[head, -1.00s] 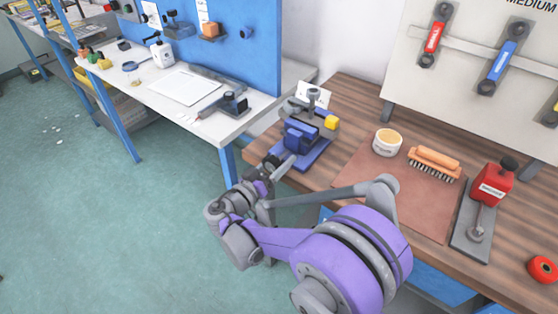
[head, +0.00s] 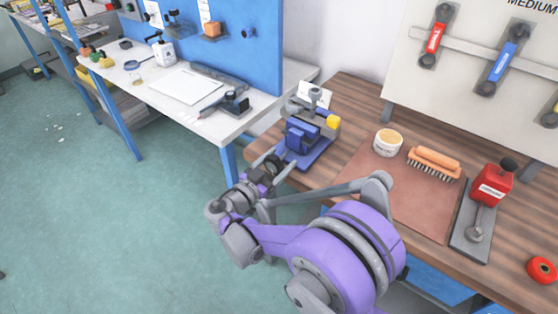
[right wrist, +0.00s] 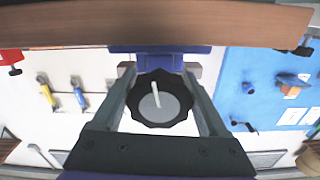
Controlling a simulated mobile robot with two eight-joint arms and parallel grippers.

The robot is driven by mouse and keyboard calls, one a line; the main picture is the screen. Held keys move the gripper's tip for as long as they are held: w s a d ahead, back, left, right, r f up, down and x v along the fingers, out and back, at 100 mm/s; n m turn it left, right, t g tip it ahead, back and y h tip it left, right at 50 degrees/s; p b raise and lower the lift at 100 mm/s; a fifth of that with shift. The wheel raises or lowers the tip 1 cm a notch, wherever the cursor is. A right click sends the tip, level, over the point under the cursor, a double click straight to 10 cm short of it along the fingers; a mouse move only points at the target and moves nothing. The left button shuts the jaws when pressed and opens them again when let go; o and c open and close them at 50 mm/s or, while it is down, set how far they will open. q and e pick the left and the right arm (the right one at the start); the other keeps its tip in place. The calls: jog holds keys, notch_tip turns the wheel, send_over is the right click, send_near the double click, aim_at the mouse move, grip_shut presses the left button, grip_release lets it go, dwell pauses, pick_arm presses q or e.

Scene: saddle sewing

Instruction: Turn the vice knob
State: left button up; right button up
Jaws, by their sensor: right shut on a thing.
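The blue vice (head: 301,138) stands at the left front corner of the wooden bench, with a yellow piece (head: 333,121) on its right side. Its dark round knob (head: 273,164) faces the front. My right gripper (head: 269,171) reaches it from the front. In the right wrist view the scalloped black knob (right wrist: 160,98) with a grey face and a pale line sits between the two fingers (right wrist: 158,92), which are shut on it from both sides. The blue vice body (right wrist: 160,62) shows behind the knob. My left gripper is not in view.
On the wooden bench (head: 354,98) lie a brown mat (head: 403,190), a tub (head: 388,141), a brush (head: 434,161) and a red device (head: 490,184). A tool panel (head: 468,60) stands behind. A white table (head: 142,84) is at the left. The floor in front is clear.

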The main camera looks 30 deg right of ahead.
dwell(0.3)
jog(key=o, duration=1.3)
jog(key=shift+c, duration=0.2)
jog(key=shift+a, duration=0.1)
jog(key=v, duration=1)
jog(key=shift+s+a, duration=0.15)
jog(key=shift+a, duration=0.15)
